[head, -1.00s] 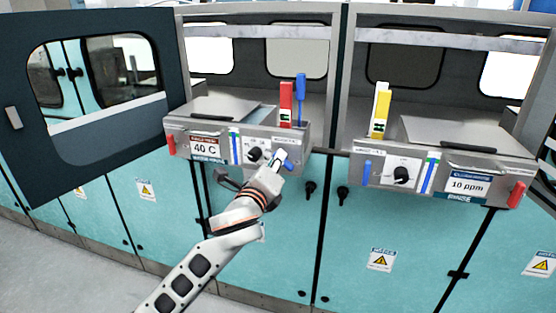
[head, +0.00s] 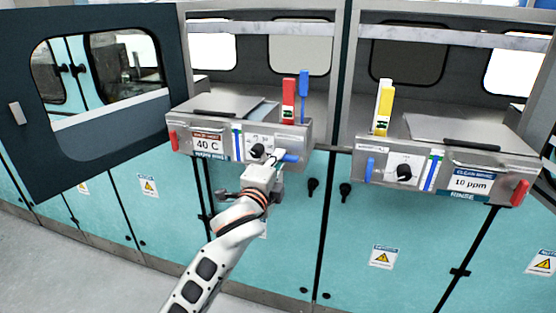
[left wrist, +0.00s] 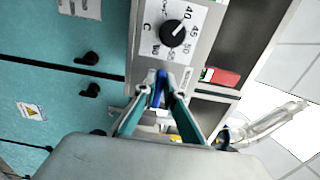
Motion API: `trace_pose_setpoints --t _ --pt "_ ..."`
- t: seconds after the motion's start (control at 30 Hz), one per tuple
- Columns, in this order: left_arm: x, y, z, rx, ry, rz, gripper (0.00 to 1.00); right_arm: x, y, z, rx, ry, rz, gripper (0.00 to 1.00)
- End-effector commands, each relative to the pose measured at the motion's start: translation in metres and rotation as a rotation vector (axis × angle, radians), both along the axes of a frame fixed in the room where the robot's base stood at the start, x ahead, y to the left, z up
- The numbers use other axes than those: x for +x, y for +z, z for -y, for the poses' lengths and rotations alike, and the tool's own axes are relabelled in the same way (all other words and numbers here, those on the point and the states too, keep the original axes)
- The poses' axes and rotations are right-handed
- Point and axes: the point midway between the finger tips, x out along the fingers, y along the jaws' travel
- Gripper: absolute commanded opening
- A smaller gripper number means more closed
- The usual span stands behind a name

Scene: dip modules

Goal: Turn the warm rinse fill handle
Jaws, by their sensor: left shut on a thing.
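The warm rinse module is the left steel box (head: 182,122) with the "40 C" label (head: 207,145). Its blue fill handle (head: 291,158) is on the front panel's right end and points roughly sideways to the right. My left gripper (head: 274,155) is at the handle, in front of the panel. In the left wrist view the gripper's fingers (left wrist: 160,92) are closed on the blue handle (left wrist: 158,88), which is mostly hidden between them. My right gripper is in neither view.
A black temperature knob (head: 257,151) is just left of the gripper. A red handle (head: 174,141) is at the module's left end. A second module with a "10 ppm" label (head: 468,184) and its own blue handle (head: 369,169) stands to the right. An open dark door (head: 60,170) is at left.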

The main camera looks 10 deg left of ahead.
Motion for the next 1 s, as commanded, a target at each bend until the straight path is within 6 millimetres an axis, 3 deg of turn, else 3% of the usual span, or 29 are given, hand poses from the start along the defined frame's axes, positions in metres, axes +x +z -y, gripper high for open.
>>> trace_pose_setpoints --t 0.5,0.53,0.57,1.0 --pt "0.0 -0.0007 0.0001 -0.019 0.0 -0.003 0.0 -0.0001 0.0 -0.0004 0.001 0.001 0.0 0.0" --pt "0.0 -0.0007 0.0001 -0.018 0.0 -0.003 0.17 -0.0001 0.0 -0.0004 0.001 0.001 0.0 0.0" --pt "0.0 -0.0007 0.0 -0.018 0.0 -0.003 0.25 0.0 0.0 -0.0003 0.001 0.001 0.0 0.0" --pt "-0.0052 -0.0003 -0.0003 -0.016 -0.001 -0.002 0.26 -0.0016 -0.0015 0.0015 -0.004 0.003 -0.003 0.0"
